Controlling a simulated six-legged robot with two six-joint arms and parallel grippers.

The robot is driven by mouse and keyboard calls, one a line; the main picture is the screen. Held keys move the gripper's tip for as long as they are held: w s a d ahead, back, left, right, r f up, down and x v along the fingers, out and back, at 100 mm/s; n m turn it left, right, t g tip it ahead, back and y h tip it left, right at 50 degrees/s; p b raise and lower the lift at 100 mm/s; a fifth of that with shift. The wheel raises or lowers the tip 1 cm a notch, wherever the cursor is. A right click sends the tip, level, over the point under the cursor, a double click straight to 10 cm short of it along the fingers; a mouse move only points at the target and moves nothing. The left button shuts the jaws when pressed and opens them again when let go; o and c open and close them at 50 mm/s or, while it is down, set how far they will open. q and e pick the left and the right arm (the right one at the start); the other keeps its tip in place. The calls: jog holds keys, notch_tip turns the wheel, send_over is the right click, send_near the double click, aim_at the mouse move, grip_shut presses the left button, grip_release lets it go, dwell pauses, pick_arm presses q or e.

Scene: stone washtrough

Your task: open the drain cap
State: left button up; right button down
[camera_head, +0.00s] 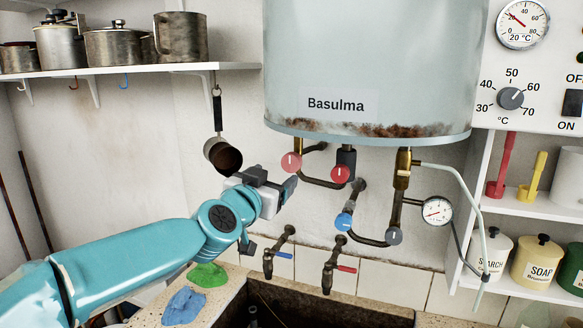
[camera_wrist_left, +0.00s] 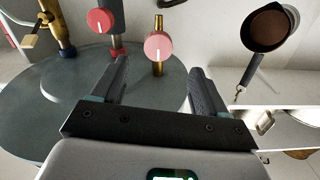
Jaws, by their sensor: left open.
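No part is labelled as a drain cap, and I cannot tell which fitting it is. Under the water heater (camera_head: 370,70) hang a left red knob (camera_head: 291,162), another red knob (camera_head: 340,173), a blue knob (camera_head: 343,221) and a grey knob (camera_head: 394,236). My left gripper (camera_head: 284,185) is below the left red knob, open and empty. In the left wrist view its two dark fingers (camera_wrist_left: 158,75) stand apart, with a light red knob (camera_wrist_left: 158,46) beyond the gap and a darker red knob (camera_wrist_left: 100,20) to the left. My right gripper is out of view.
Two taps, blue-handled (camera_head: 284,255) and red-handled (camera_head: 346,268), stick out above the stone trough (camera_head: 235,298). A green cloth (camera_head: 207,275) and a blue cloth (camera_head: 183,305) lie on its rim. A dipper (camera_head: 222,154) hangs beside my gripper. A gauge (camera_head: 437,211) and hose are at right.

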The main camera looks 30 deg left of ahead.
aim_at(290, 165)
pick_arm(q)
jog(key=p+x, duration=0.1)
jog(key=x, duration=0.7)
jog(key=shift+w, duration=0.35)
jog(key=shift+d+r, duration=0.1)
jog(key=c, duration=1.1)
